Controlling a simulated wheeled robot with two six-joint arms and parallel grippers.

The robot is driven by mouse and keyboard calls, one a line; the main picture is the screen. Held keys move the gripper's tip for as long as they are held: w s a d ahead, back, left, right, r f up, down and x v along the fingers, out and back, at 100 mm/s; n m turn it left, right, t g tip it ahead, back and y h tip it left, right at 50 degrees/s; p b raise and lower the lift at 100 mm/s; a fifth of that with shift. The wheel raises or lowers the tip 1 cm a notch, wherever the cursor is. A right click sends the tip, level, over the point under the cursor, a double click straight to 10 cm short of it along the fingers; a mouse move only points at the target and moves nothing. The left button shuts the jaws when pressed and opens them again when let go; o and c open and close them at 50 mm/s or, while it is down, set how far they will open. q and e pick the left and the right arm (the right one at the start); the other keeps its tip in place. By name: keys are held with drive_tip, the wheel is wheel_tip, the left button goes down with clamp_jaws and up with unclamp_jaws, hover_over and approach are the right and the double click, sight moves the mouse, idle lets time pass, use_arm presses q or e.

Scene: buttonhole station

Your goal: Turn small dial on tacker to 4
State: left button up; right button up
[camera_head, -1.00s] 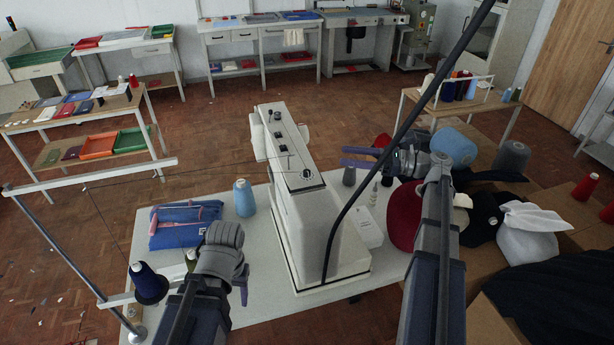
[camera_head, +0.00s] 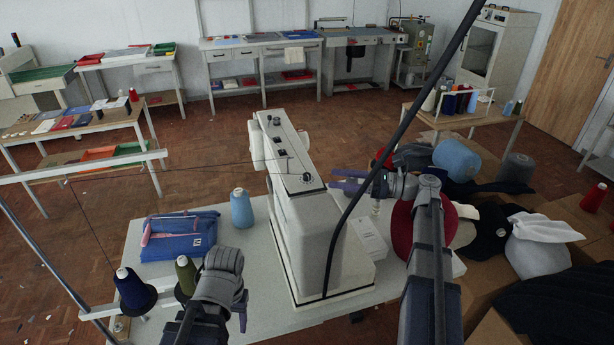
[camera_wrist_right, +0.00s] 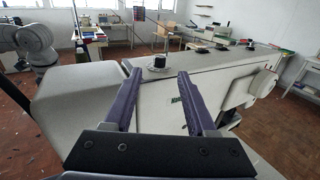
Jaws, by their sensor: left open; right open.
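The tacker (camera_head: 318,250) is a white sewing machine standing on the pale table, with a row of dark knobs and dials along its top. The nearest dial (camera_head: 307,177) has a dark knob on a pale ring; it also shows in the right wrist view (camera_wrist_right: 158,63). Its numbers are too small to read. My right gripper (camera_head: 336,180) is open and empty, just right of the tacker's top. In the right wrist view its purple fingers (camera_wrist_right: 158,82) spread in front of the tacker, the dial appearing between and beyond them. My left gripper (camera_head: 242,312) is at the table's near left, its fingers partly hidden.
A blue folded bundle (camera_head: 180,238) and a blue cone (camera_head: 241,208) stand left of the tacker. Dark blue and olive spools stand at the front left. A white box (camera_head: 370,240), red and grey bundles crowd the right. A black cable crosses in front of the tacker.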

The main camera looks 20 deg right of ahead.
sight(307, 174)
drive_tip(key=x, duration=0.9)
clamp_jaws()
idle(0.4)
